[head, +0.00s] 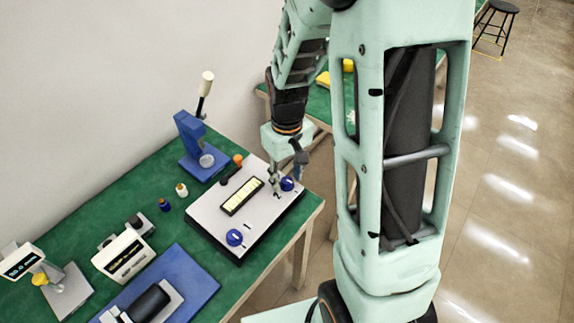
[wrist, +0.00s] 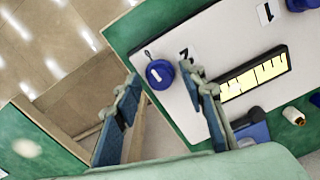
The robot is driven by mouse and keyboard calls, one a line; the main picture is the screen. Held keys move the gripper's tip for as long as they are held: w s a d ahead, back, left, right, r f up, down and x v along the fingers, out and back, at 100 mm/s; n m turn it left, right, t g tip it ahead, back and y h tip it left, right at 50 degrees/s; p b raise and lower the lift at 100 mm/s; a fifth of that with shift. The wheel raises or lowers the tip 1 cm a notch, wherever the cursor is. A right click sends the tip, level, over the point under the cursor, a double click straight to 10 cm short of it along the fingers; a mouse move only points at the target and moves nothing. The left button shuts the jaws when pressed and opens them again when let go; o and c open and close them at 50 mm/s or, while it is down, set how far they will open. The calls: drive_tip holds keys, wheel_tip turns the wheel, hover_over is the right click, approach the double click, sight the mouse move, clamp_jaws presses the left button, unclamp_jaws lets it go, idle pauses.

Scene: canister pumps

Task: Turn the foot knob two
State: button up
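A white panel box (head: 210,215) stands on the green bench, with a knob at each end of its top. The blue knob (wrist: 159,74) beside a label that looks like a 2 (wrist: 187,54) is at the panel's edge in the wrist view; in the head view it is the far-right knob (head: 287,184). My gripper (wrist: 163,78) is open and points down at this knob. In the wrist view, the knob appears between the two fingertips, with gaps to both. I cannot tell the fingertips' height relative to the knob or whether they touch it.
The other blue knob (head: 235,237), beside a label 1 (wrist: 265,13), is at the panel's near end. A yellow display (head: 242,197) lies between them. A blue lever press (head: 199,148) and small bottles (head: 181,189) stand nearby. The bench edge (head: 312,215) is close to the right.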

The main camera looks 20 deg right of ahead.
sight(287, 180)
wheel_tip(287, 180, up, 12)
drive_tip(key=shift+f, duration=0.2)
idle(0.4)
